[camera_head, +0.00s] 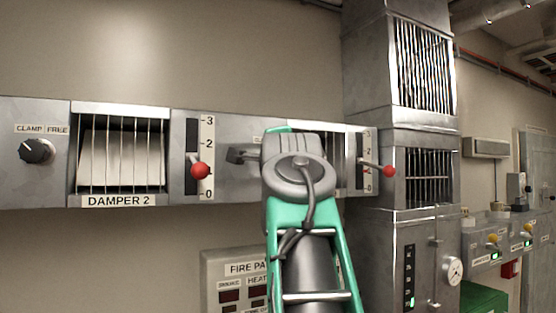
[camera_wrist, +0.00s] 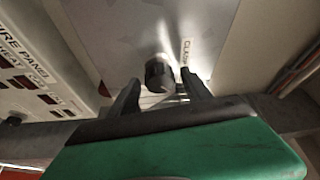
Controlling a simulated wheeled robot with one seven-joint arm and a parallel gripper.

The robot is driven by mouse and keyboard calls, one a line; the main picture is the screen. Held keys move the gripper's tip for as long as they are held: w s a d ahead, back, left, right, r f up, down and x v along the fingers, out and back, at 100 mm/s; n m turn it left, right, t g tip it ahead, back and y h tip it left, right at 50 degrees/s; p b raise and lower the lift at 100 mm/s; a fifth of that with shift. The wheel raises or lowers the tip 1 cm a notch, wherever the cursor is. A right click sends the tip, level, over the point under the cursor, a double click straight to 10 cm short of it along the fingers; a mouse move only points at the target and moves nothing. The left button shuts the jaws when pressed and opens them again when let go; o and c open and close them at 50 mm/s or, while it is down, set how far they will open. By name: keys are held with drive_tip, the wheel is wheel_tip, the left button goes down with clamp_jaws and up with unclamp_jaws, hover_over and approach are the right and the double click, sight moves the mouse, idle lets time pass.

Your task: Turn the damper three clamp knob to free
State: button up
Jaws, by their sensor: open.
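The damper three clamp knob shows in the wrist view as a dark round knob (camera_wrist: 158,74) on a pale metal panel. Part of a CLAMP label (camera_wrist: 186,54) stands beside it. My gripper (camera_wrist: 160,90) is open, with one finger on each side of the knob; I cannot tell whether either finger touches it. In the head view my gripper (camera_head: 240,154) is at the panel between the two red-ball levers, and my arm hides the knob and most of the third damper. The knob's pointer direction is not clear.
The damper 2 lever with a red ball (camera_head: 200,170) is left of my gripper. Another red-ball lever (camera_head: 388,171) is to the right. The damper 2 clamp knob (camera_head: 37,151) is at far left. A fire panel (camera_head: 222,262) sits below, beside my arm.

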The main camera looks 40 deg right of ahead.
drive_tip(key=b+v, duration=0.3)
drive_tip(key=v, duration=0.4)
drive_tip(key=shift+s, duration=0.2)
drive_tip(key=shift+a, duration=0.1)
